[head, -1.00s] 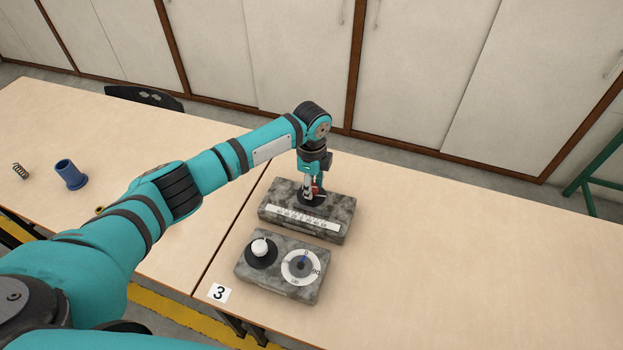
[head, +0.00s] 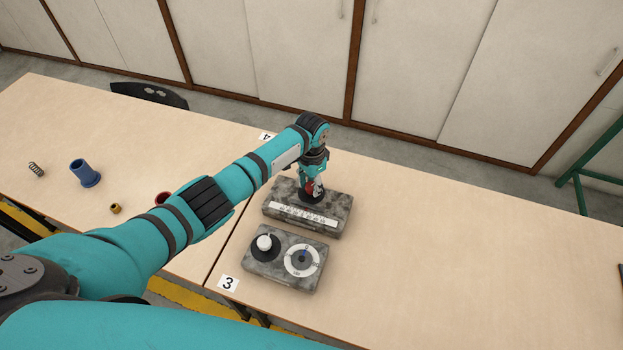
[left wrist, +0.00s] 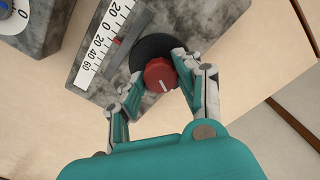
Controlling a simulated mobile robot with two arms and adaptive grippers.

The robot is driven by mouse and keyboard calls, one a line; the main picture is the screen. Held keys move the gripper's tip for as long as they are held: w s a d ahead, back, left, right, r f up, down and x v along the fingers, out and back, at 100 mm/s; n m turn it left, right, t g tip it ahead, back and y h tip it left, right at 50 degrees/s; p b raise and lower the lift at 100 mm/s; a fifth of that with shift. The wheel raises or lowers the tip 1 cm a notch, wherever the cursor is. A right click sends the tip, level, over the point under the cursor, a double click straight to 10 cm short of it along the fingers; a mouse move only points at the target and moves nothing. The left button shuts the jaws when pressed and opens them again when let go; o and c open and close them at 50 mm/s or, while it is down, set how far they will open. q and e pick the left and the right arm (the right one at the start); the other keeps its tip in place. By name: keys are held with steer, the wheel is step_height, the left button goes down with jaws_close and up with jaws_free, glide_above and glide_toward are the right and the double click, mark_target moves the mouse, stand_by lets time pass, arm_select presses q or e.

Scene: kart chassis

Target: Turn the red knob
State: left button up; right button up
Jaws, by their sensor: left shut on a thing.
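The red knob (left wrist: 159,75) sits on a black round base on the rear grey marbled box (head: 337,199). It has a white line on its top. My left gripper (head: 312,189) comes down over it from above. In the left wrist view its two fingers (left wrist: 158,67) are closed against opposite sides of the knob. The box carries a white number scale (left wrist: 102,45) with a reddish marker (left wrist: 117,41) in a slot beside it. In the head view the gripper mostly hides the knob. My right gripper is not in view.
In front stands a second grey box (head: 272,273) with a white knob (head: 264,242) and a round dial (head: 303,260). A blue flanged part (head: 85,173), a spring (head: 36,169) and a small brass piece (head: 116,208) lie at left. The tabletop at right is clear.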

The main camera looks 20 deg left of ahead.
mark_target(311, 186)
arm_select(q)
steer(key=n+p, duration=0.2)
steer(key=n, duration=0.2)
steer(key=shift+w+r+n, duration=0.1)
steer(key=shift+r+n, duration=0.05)
steer(key=shift+n, duration=0.25)
stand_by(0.4)
steer(key=o, duration=1.1)
steer(key=shift+o, duration=0.2)
step_height(311, 186, up, 12)
